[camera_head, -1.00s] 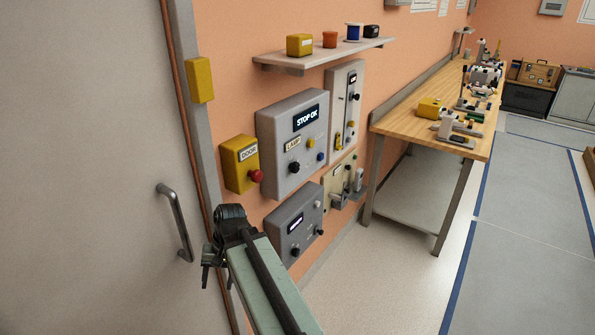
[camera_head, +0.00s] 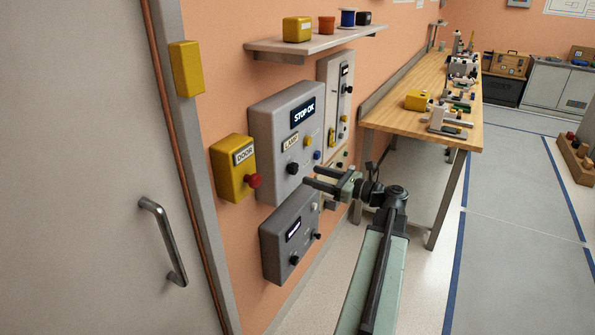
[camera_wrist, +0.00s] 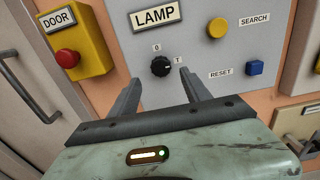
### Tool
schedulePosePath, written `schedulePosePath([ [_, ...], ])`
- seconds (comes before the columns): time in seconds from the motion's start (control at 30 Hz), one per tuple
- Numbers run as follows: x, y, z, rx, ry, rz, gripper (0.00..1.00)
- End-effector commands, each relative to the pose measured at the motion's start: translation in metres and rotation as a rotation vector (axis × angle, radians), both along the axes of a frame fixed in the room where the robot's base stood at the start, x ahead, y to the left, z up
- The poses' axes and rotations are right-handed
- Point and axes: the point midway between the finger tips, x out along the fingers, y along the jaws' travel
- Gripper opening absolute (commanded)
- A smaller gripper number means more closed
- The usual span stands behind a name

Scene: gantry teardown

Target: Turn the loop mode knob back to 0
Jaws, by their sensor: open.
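A grey wall panel (camera_head: 262,125) has a LAMP label and a lit STOP OK display. Its black knob (camera_head: 292,168) sits below the label. In the wrist view the knob (camera_wrist: 161,66) has a 0 mark above it and a T mark at its upper right. I cannot make out where its pointer stands. No loop mode wording is readable, so I cannot tell for sure that this is the named knob. My gripper (camera_head: 309,176) is open and empty, facing the panel. In the wrist view the fingers of my gripper (camera_wrist: 159,76) appear either side of the knob, seemingly short of touching it.
A yellow DOOR box (camera_head: 233,165) with a red button is left of the panel. A darker box (camera_head: 275,248) with black knobs hangs below. A yellow button (camera_wrist: 217,28) and blue button (camera_wrist: 255,67) are right of the knob. A workbench (camera_head: 440,75) stands at right.

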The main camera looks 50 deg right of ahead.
Motion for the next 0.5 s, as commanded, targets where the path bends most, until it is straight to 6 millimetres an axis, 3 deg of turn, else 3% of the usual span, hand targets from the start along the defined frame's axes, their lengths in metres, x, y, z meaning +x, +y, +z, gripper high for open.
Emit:
schedulePosePath([
  [0.3, 0.052, 0.01, 0.0, -0.002, 0.001, -0.004, 0.56],
  [0.5, 0.063, 0.013, 0.0, -0.003, 0.001, -0.007, 0.56],
])
